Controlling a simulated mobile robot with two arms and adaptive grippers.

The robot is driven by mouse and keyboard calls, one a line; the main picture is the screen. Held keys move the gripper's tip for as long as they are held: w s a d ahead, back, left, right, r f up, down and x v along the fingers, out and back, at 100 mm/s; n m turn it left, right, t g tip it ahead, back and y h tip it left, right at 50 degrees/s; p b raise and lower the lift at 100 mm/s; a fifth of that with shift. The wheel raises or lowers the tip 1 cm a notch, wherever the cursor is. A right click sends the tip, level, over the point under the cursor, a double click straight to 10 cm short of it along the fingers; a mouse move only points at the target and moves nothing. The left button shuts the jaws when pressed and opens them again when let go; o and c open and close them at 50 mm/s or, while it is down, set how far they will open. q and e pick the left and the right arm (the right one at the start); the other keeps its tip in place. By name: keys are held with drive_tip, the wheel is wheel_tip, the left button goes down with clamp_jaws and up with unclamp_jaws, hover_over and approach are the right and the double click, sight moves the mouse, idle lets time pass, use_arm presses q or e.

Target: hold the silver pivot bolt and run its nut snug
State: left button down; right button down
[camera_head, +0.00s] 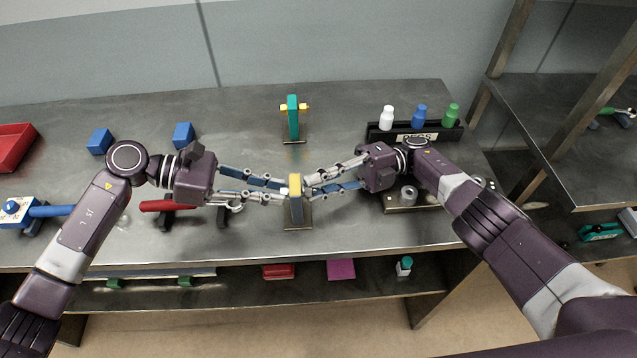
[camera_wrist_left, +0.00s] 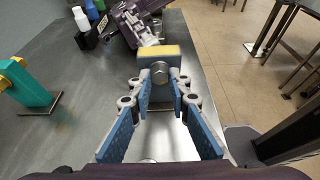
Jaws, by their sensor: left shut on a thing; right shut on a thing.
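A small upright grey-blue post with a yellow top (camera_head: 296,183) stands on a metal base between my two hands. In the left wrist view the silver hex bolt head (camera_wrist_left: 159,72) shows on the near face of this post, below the yellow top (camera_wrist_left: 158,50). My left gripper (camera_head: 283,190) is shut on the bolt from the left, with its fingers (camera_wrist_left: 161,95) either side of the head. My right gripper (camera_head: 310,186) is shut at the post's opposite face. The nut there is hidden by the fingers and the post.
A teal post with yellow side pieces (camera_head: 293,118) stands behind. A black rack (camera_head: 414,133) with white, blue and green bottles is at back right. A red-handled tool (camera_head: 155,206) lies left, near blue blocks (camera_head: 183,135). A metal plate with a ring (camera_head: 408,196) sits beneath my right wrist.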

drive_tip(key=shift+d, duration=0.25)
drive_tip(key=c, duration=1.9)
unclamp_jaws()
drive_tip(key=shift+o, duration=0.5)
drive_tip(key=shift+a, duration=0.15)
drive_tip(key=shift+n, duration=0.3)
